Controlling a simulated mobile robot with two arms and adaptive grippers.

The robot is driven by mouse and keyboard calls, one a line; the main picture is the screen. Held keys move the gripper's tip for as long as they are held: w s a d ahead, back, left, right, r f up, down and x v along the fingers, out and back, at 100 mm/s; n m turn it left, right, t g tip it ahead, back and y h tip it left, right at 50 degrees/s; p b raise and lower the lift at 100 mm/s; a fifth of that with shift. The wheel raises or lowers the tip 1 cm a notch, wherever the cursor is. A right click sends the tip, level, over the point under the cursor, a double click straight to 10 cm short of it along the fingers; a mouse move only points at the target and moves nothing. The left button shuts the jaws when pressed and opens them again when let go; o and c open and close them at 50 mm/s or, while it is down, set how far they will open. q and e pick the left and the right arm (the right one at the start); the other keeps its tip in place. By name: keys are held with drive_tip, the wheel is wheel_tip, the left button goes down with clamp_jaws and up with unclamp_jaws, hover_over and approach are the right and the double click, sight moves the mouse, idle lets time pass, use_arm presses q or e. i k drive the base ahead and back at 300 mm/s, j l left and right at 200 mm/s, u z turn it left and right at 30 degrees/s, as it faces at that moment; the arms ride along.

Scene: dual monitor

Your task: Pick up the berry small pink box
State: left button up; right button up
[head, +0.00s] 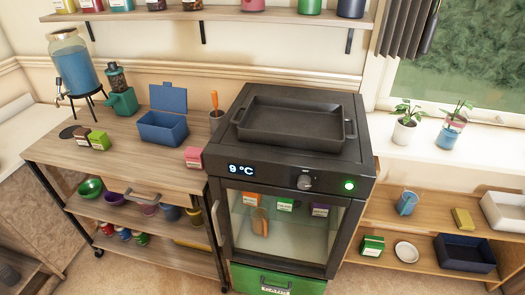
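A small pink box (193,157) with a pale label sits on the wooden cart's top (160,180), at its right end. It is close to the left side of the black cooler (290,195). The print on its label is too small to read. Neither of my grippers shows in the head view.
A blue open box (163,130) and a pot with an orange-handled tool (215,115) stand behind the pink box. Green and dark small boxes (99,140) are to its left. A black tray (290,122) rests on the cooler. The cart's front middle is clear.

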sight(192, 156)
drive_tip(key=j+z, duration=1)
drive_tip(key=j, duration=0.15)
drive_tip(key=k+j+z, duration=0.2)
drive_tip(key=j+z, duration=0.3)
